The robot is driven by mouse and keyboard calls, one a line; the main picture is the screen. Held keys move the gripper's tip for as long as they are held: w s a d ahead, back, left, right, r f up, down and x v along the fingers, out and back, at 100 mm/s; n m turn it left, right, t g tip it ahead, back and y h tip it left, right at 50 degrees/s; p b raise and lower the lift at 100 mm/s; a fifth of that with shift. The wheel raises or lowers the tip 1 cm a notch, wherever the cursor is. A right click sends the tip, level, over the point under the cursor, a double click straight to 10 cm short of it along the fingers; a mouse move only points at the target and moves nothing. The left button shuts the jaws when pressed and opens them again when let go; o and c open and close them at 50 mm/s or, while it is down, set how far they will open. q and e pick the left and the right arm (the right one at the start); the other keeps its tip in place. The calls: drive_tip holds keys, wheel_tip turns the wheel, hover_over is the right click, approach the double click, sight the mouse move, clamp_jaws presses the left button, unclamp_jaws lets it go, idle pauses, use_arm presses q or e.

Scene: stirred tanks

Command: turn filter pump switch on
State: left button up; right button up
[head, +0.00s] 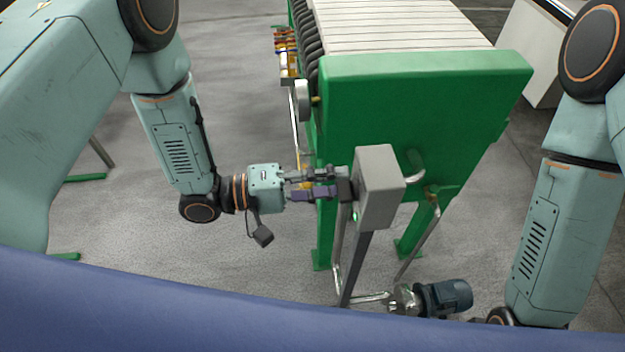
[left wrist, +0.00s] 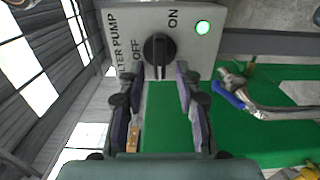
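The filter pump switch box (head: 380,190) is a grey box on a dark post, in the middle of the head view. In the left wrist view its grey panel (left wrist: 130,20) reads FILTER PUMP, OFF and ON. A black rotary knob (left wrist: 158,55) sits on it, its grip bar running up and down the picture. My left gripper (head: 338,186) is at the box's left face. In the left wrist view its fingers (left wrist: 158,78) are apart, either side of the knob's near end; contact cannot be told. My right gripper is out of view.
A large green filter press (head: 430,100) with pale plates stands just behind the box. A pipe with a blue handle (left wrist: 230,95) shows at right in the left wrist view. A motor pump (head: 440,297) lies low beside the post. Grey floor is open at left.

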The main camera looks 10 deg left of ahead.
use_arm(q)
drive_tip(key=shift+a, duration=0.1)
drive_tip(key=v, duration=1.2)
idle(0.5)
drive_tip(key=a+f+m+t+y+b, duration=0.2)
drive_tip(key=a+f+y+b, duration=0.15)
drive_tip(key=f+y, duration=1.05)
drive_tip(key=s+a+f+g+y+b, duration=0.1)
drive_tip(key=s+a+f+g+b, duration=0.1)
drive_tip(key=s+f+b, duration=0.3)
drive_tip(key=s+a+f+g+y+b, duration=0.2)
drive_tip(key=s+a+f+g+b, duration=0.1)
drive_tip(key=s+f, duration=0.9)
drive_tip(key=s+g+b, duration=0.1)
drive_tip(key=s+b, duration=0.1)
drive_tip(key=shift+s+m+g, duration=0.3)
drive_tip(key=shift+m, duration=0.1)
